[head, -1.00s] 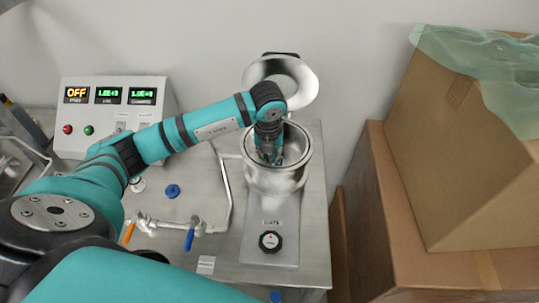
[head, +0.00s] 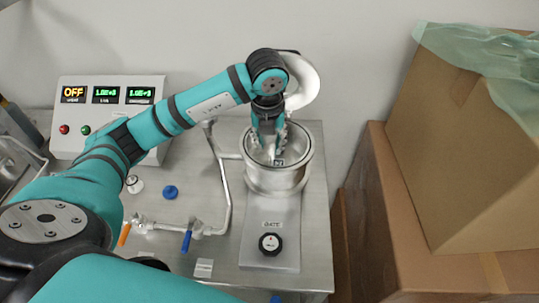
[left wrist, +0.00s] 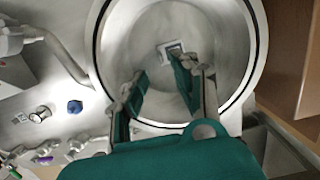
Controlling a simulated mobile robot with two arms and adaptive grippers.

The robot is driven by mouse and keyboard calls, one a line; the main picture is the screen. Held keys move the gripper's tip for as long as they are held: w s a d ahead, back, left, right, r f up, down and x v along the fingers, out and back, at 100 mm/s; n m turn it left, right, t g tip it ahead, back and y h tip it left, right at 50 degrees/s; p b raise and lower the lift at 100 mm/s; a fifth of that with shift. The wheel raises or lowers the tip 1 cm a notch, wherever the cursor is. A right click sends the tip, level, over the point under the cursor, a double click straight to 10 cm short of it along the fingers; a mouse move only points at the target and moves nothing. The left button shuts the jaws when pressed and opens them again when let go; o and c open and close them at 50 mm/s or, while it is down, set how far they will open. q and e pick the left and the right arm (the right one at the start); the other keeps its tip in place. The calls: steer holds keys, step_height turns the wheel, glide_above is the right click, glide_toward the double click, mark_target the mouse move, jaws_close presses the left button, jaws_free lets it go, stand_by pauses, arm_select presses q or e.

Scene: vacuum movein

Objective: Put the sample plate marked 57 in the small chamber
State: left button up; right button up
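The small chamber (head: 276,180) is an open, round steel pot on the bench, with its round lid (head: 302,82) swung up behind it. The sample plate (head: 279,162) is a small pale square with a dark marking, too small to read surely. It lies inside the chamber, and in the left wrist view the plate (left wrist: 171,48) shows flat on the floor beyond my fingertips. My left gripper (head: 268,146) points down into the chamber mouth; in the left wrist view its fingers (left wrist: 158,72) are spread with nothing between them. My right gripper is out of view.
A control box (head: 108,112) with lit displays stands at the back left. Pipes with an orange handle (head: 124,234) and a blue handle (head: 187,241) run left of the chamber. A black knob (head: 270,243) is in front. Cardboard boxes (head: 385,200) stand on the right.

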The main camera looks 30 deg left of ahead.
arm_select(q)
steer(key=shift+s+d+r+b, duration=0.1)
steer(key=shift+s+r+b, duration=0.15)
steer(key=shift+r, duration=1.15)
steer(key=shift+s+d+r+b, duration=0.15)
steer(key=shift+r+b, duration=0.1)
steer(key=shift+r, duration=1.1)
steer(key=shift+a, duration=0.1)
